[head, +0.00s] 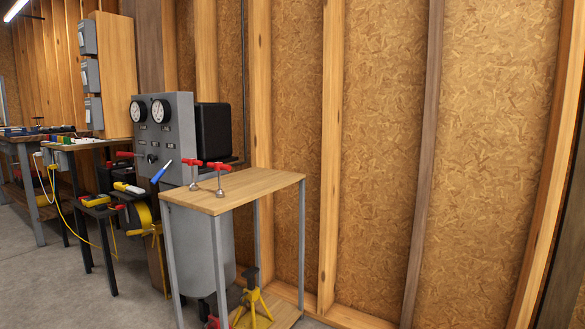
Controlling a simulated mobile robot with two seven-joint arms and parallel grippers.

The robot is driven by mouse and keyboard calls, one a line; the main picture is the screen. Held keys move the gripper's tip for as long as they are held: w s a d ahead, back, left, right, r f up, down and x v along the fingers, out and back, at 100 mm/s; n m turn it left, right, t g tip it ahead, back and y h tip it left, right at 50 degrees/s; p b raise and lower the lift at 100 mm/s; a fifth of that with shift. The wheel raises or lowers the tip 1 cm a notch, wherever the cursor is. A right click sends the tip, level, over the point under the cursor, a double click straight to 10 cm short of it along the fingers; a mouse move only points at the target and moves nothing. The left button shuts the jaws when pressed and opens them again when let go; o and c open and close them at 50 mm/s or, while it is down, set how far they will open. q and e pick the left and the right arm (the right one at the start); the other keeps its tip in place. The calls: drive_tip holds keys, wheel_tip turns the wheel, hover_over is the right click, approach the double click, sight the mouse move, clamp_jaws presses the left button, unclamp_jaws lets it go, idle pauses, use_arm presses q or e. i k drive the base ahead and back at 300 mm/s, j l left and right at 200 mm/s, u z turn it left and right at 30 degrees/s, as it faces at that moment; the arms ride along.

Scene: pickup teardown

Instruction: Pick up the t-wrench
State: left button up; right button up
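Two small tools with red T-shaped handles stand upright on a small wooden-topped table. The nearer red T-handled tool (220,177) is near the table's middle-left, and the other red T-handled tool (193,173) is just behind and to its left. Each has a thin metal shaft and a small round foot. I cannot tell which one is the t-wrench. Neither of my grippers shows in the head view.
The small table (255,188) has a clear right half. A grey gauge panel (180,110) and a grey cylinder stand behind it. A yellow jack stand (250,305) is underneath. Workbenches (85,143) line the left. Grey floor (120,270) is open at front left.

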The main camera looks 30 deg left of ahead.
sight(191, 162)
drive_tip(key=u, duration=1.65)
